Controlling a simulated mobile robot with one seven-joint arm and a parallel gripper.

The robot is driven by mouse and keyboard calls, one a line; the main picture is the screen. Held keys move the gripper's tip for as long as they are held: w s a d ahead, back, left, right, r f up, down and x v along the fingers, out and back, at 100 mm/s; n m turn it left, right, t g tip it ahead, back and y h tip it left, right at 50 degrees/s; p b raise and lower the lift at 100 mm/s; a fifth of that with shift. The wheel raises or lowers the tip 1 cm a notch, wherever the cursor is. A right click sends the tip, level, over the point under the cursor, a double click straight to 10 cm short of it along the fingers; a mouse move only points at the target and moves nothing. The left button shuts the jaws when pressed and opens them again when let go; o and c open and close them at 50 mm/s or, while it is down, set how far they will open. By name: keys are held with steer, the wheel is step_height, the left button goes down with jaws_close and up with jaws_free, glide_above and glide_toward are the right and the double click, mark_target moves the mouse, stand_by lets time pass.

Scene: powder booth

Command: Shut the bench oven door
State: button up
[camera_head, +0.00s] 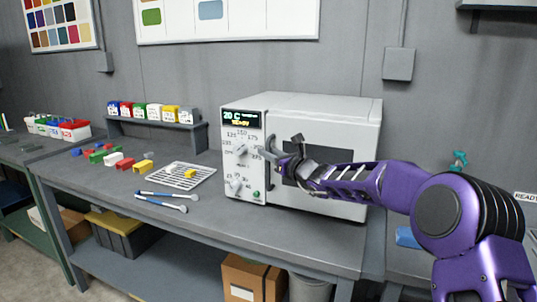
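The white bench oven (300,103) stands on the grey bench, with knobs and a lit display (241,118) on its left front panel. Its door (330,205), with a dark window, is on the right of the front. The door looks shut or nearly shut; I cannot tell whether a small gap is left. A dark upright handle (270,146) is at the door's left edge. My purple arm reaches in from the right across the door and hides part of the window. My gripper (284,152) is at the handle; its fingers are too small to tell open from shut, or whether they touch.
A small shelf (160,128) with coloured boxes stands behind. The bench front just before the oven is clear.

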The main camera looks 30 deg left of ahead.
steer(key=shift+o, duration=1)
steer(key=shift+d, duration=0.1)
steer(key=v, duration=1.7)
steer(key=shift+s+b, duration=0.25)
steer(key=shift+b, duration=0.2)
